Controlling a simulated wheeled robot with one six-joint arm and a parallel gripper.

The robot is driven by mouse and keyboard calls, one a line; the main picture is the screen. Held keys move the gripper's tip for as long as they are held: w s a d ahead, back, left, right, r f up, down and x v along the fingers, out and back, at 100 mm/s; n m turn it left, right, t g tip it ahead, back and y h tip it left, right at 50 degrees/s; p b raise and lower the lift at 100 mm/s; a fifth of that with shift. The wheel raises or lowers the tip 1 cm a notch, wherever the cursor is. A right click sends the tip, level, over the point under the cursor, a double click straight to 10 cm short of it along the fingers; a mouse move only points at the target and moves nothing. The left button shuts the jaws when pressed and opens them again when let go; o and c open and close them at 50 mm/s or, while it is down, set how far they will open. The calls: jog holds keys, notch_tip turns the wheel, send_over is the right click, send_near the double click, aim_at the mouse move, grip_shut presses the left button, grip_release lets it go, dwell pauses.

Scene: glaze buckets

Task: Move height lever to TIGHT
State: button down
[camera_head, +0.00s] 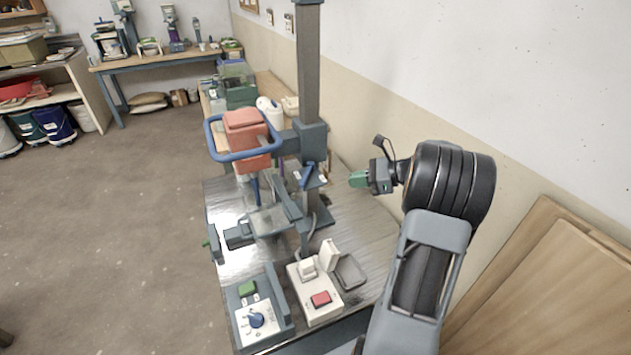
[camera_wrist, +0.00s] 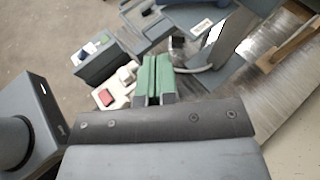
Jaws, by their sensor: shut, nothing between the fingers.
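The height lever (camera_head: 306,176) is a small blue handle on the clamp of the grey column, at the middle of the head view. Small white labels lie close to it, too small to read. My gripper (camera_head: 355,179) has green fingers and sits to the right of the lever, apart from it, pointing left. In the wrist view the green fingers (camera_wrist: 153,64) are together with nothing between them. I cannot make out the lever for certain in the wrist view.
The grey column (camera_head: 308,75) carries an orange mixer head (camera_head: 247,135) with a blue ring handle. A control box (camera_head: 262,314) with a blue dial and a white box (camera_head: 313,291) with a red button stand at the table's front. The wall is close on the right.

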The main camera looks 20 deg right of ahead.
jog(key=d+m, duration=0.1)
jog(key=d, duration=0.1)
jog(key=p, duration=0.2)
send_near(307, 180)
jog(key=shift+t, duration=0.4)
jog(key=x, duration=0.3)
jog(key=s+x, duration=0.1)
jog(key=x, duration=0.1)
jog(key=shift+a+f, duration=0.2)
jog(key=shift+f, duration=0.1)
jog(key=shift+w+a, duration=0.75)
jog(key=shift+a, duration=0.1)
jog(key=shift+f, duration=0.1)
